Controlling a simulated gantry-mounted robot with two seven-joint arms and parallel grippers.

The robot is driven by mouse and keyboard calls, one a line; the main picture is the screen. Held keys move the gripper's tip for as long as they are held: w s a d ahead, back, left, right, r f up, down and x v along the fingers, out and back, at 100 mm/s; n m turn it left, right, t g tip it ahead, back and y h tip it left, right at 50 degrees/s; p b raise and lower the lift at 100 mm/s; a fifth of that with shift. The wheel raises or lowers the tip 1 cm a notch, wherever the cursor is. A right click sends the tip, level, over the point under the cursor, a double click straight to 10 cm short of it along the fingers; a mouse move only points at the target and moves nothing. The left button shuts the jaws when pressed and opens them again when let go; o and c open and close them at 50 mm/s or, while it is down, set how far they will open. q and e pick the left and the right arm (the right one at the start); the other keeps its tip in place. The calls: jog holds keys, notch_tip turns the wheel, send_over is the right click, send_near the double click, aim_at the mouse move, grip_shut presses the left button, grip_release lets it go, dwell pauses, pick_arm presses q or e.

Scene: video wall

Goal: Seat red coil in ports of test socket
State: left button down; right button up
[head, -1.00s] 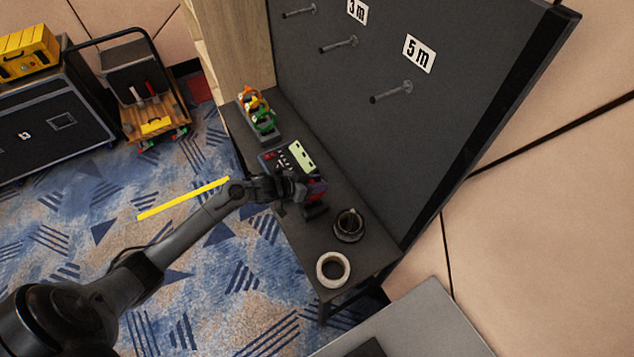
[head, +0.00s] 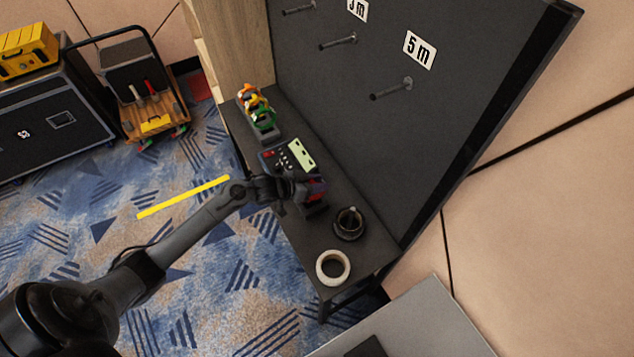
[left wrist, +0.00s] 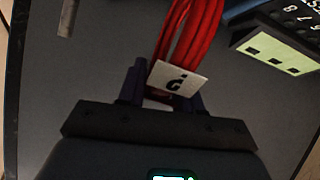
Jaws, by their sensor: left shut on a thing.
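My left gripper (head: 308,190) is over the narrow dark bench and is shut on the red coil (head: 319,185). In the left wrist view the coil (left wrist: 195,30) is a bundle of red cable loops rising from between the dark purple fingers of the left gripper (left wrist: 162,92). A white tag (left wrist: 179,78) hangs on the coil and partly hides the grip. My right gripper is not in view.
A rack with orange and green coils (head: 257,110) stands at the bench's far end. A dark cup-like item (head: 349,223) and a white tape roll (head: 333,267) sit nearer. The dark wall with pegs (head: 393,89) borders the bench on the right.

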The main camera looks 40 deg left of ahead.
pick_arm(q)
jog(key=shift+f, duration=0.4)
dwell(0.5)
jog(key=c, duration=0.7)
grip_release()
jog(key=shift+s+a+r, duration=0.2)
jog(key=shift+s+r, duration=0.1)
jog(key=shift+s, duration=0.25)
jog(key=p+v, duration=0.1)
jog(key=v, duration=0.8)
jog(key=shift+s+a+r+p, duration=0.1)
jog(key=shift+s+r+p, duration=0.05)
jog(key=shift+p, duration=0.15)
